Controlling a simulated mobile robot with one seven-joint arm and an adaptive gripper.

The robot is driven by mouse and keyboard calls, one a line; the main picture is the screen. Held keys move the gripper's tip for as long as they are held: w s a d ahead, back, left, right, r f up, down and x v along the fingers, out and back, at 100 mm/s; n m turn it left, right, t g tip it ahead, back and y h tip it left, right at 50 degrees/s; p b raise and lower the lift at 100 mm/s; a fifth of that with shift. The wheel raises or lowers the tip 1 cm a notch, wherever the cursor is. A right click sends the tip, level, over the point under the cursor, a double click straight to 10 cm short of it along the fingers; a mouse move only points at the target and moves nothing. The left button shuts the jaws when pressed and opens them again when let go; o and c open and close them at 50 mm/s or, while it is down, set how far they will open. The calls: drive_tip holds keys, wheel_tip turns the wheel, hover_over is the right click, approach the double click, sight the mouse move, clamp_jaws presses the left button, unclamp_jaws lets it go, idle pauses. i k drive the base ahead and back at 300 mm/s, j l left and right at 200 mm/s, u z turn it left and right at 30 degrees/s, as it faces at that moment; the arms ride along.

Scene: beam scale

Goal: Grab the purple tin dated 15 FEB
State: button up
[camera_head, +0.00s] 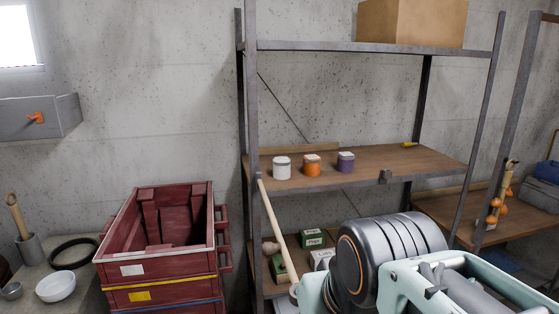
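A purple tin (346,162) with a pale lid stands upright on the middle wooden shelf (412,160). It is the rightmost of three tins in a row. An orange tin (312,166) is just left of it, and a white tin (281,168) is further left. The tins stand apart from each other. Any date on the purple tin is too small to read. Parts of my arm, mint green and dark grey, fill the bottom right, below and in front of the shelf. My gripper's fingertips do not show. Nothing is seen touching the purple tin.
A metal upright (251,90) stands left of the tins. A small dark block (385,177) is on the shelf's front edge, and a cardboard box (412,22) is above. Green boxes (313,238) are below. A pole (272,222) leans in front. Red crates (158,265) stand left.

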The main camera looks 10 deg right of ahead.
sight(345, 160)
drive_tip(key=i+l+z, duration=0.1)
drive_tip(key=l+z, duration=0.15)
drive_tip(key=z, duration=0.25)
drive_tip(key=i+l+z, duration=0.15)
drive_tip(key=z, duration=0.3)
drive_tip(key=i+l+z, duration=0.2)
drive_tip(key=z, duration=0.3)
drive_tip(key=i+l+z, duration=0.2)
drive_tip(key=z, duration=0.25)
drive_tip(key=i+l+u, duration=0.2)
drive_tip(key=i, duration=0.25)
drive_tip(key=i+l+u, duration=0.15)
drive_tip(key=i, duration=0.3)
